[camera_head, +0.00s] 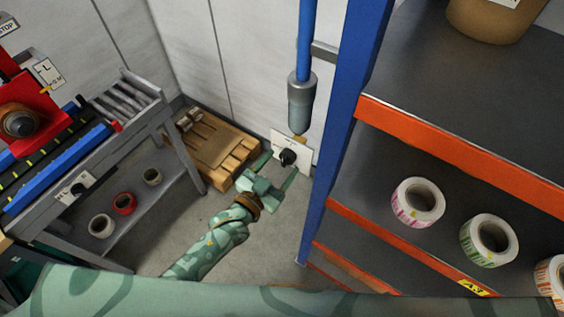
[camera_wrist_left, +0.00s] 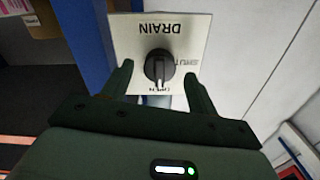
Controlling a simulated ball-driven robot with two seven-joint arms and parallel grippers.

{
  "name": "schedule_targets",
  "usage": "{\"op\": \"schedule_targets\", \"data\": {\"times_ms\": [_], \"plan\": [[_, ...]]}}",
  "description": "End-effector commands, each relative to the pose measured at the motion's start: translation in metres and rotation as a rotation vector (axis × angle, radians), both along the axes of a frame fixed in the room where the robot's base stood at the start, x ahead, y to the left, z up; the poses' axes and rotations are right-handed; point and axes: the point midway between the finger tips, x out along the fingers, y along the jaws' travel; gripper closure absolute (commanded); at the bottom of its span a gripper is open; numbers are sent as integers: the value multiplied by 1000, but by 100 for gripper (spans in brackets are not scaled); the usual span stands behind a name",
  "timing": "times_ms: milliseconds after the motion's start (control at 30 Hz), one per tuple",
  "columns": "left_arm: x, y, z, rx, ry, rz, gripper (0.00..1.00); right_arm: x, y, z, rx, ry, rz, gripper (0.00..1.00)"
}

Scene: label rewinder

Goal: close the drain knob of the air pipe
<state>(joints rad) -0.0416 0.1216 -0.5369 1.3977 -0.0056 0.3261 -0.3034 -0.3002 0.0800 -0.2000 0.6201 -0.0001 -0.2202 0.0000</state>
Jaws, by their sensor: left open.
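The black drain knob (camera_head: 288,157) sits on a white plate (camera_head: 304,150) on the wall, below the grey bowl of the blue air pipe (camera_head: 306,40). In the left wrist view the knob (camera_wrist_left: 158,67) is in the middle of the plate (camera_wrist_left: 190,30). "DRAIN" reads upside down above it, "SHUT" is to the right, and a partly hidden word, seemingly "OPEN", is below. The knob's ridge stands upright in that view, its pale mark toward the lower word. My left gripper (camera_wrist_left: 158,74) is open, one finger on each side of the knob, with gaps visible. My right gripper is out of view.
A blue-and-orange shelf rack (camera_head: 338,130) with label rolls (camera_head: 418,202) stands close to the right. A wooden pallet (camera_head: 215,145) lies to the left on the floor. The rewinder bench (camera_head: 160,120) is farther left.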

Motion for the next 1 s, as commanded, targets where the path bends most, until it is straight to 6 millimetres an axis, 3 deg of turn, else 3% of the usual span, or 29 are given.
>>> {"op": "schedule_targets", "data": {"times_ms": [133, 433, 467, 600, 1000], "plan": [[11, -7, -1, 1, 1, -1, 41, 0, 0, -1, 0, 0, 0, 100], [13, -8, 0, 1, 1, -1, 41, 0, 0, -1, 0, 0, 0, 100], [13, -8, 0, 1, 1, -1, 46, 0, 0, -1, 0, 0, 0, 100], [13, -8, 0, 1, 1, -1, 85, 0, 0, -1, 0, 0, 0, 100], [13, -8, 1, -43, 26, -1, 86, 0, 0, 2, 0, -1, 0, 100]]}}
